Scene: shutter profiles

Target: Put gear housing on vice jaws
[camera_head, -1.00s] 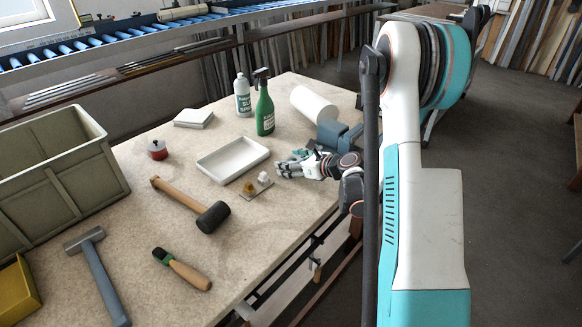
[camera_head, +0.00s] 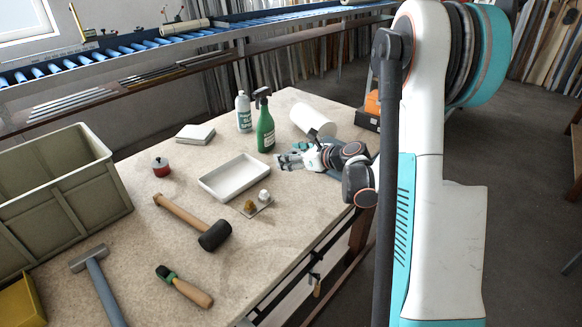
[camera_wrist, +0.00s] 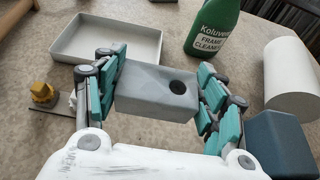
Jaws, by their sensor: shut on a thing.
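The gear housing, a grey block with a round dark hole (camera_wrist: 150,94), is between the teal finger pads of my gripper (camera_wrist: 165,78) in the wrist view. The gripper is shut on it and holds it above the table. In the head view my gripper (camera_head: 288,160) is at the right side of the table, just right of the white tray. A dark blue block-like body (camera_wrist: 284,145), which looks like part of the vice, stands to the right of the gripper in the wrist view. My arm mostly hides the vice in the head view, and its jaws cannot be made out.
The white tray (camera_head: 236,193) lies left of the gripper. A small plate with yellow and white knobs (camera_head: 257,209) lies in front. A mallet (camera_head: 212,235) lies farther left.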

